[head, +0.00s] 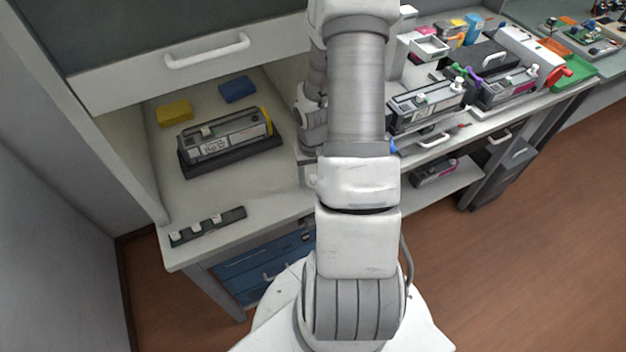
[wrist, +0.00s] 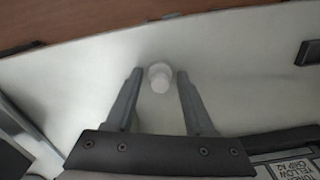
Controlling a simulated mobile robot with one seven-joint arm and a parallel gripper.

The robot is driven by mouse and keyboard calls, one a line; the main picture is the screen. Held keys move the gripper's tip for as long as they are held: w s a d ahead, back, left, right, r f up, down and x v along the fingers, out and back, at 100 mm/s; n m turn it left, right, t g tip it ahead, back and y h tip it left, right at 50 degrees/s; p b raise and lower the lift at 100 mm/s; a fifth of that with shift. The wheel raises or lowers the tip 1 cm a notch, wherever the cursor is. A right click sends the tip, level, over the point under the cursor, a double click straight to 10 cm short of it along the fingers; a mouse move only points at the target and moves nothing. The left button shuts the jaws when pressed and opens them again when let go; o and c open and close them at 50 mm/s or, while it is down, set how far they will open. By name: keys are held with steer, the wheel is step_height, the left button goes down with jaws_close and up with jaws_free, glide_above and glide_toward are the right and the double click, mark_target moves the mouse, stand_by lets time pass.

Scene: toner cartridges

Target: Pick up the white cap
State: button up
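The white cap (wrist: 160,78) stands on the pale worktop between my two fingertips in the wrist view. My gripper (wrist: 160,73) is open, with one finger on each side of the cap and a narrow gap showing on both sides. Whether the fingertips are level with the cap or above it, I cannot tell. In the head view, a small white piece, seemingly this cap (head: 312,181), shows at the left edge of my arm. My arm hides my gripper there.
A black strip (head: 207,227) bearing similar white caps lies near the worktop's front edge. A toner cartridge (head: 225,138) sits on a black stand behind it, with yellow (head: 174,113) and blue (head: 238,89) blocks beyond. More cartridges (head: 428,104) crowd the right-hand bench.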

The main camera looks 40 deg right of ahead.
jaws_close()
step_height(320, 180, up, 10)
steer(key=shift+f+p, duration=0.1)
steer(key=shift+p, duration=0.25)
steer(key=s+d+r+m+b, duration=0.1)
steer(key=s+d+m+b, duration=0.35)
steer(key=s+b, duration=0.45)
steer(key=w+a+f, duration=0.1)
steer(key=w+f, duration=0.1)
steer(key=w, duration=0.1)
steer(key=w+a+f, duration=0.2)
steer(key=w, duration=0.1)
steer(key=w+a+f, duration=0.1)
steer(key=w+f, duration=0.1)
steer(key=w, duration=0.1)
steer(key=shift+a+f, duration=0.25)
steer(key=shift+f, duration=2)
